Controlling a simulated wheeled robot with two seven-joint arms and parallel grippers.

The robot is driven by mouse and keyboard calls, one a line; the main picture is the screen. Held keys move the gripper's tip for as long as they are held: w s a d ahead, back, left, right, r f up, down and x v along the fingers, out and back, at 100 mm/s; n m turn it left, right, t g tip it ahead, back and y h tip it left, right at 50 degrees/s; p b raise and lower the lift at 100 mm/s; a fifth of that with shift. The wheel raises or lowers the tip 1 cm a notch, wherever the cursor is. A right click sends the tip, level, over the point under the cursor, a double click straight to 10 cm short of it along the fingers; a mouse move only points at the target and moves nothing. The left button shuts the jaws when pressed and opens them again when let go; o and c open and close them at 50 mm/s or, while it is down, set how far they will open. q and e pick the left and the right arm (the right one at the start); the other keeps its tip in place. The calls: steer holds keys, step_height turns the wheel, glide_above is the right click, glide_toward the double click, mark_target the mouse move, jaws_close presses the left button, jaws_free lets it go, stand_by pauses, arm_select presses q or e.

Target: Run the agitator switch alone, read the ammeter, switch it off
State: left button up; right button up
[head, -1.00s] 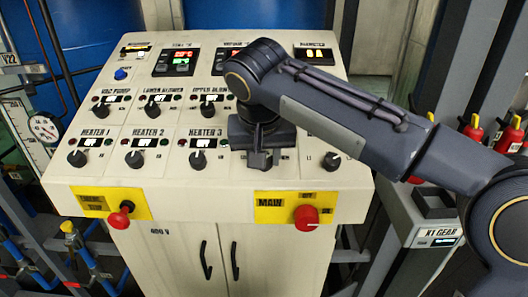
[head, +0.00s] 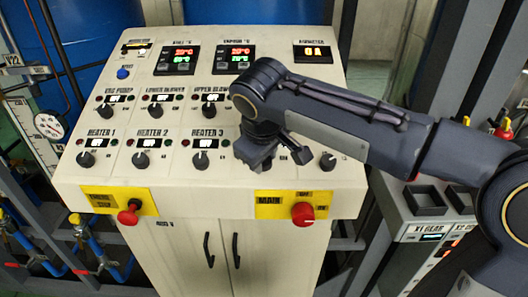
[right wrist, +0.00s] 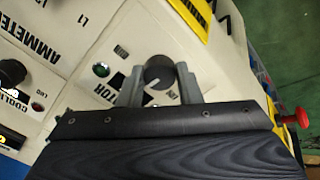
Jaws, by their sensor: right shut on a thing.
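My right gripper (head: 262,160) is over the right part of the sloped cream control panel (head: 222,172). In the right wrist view its fingers (right wrist: 158,88) are shut around a round dark knob, the agitator switch (right wrist: 158,70); the label beside it is partly covered and ends in "TOR". A green lamp (right wrist: 100,70) sits by that label and looks dark. In the head view the gripper and arm hide this switch. The ammeter (head: 313,52) at the panel's top right reads 0 A in yellow. My left gripper is not in view.
Other black knobs stand close by, such as the heater 3 knob (head: 201,160) and a knob right of the gripper (head: 328,160). A red emergency stop (head: 128,215) and a red main knob (head: 303,214) stick out from the front face. Grey trays (head: 425,198) lie right.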

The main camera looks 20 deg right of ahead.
steer(key=shift+r+n, duration=0.1)
steer(key=shift+n, duration=0.5)
steer(key=o, duration=1)
steer(key=shift+c, duration=0.2)
steer(key=v, duration=0.7)
steer(key=shift+s+r, duration=0.2)
steer(key=shift+r, duration=0.15)
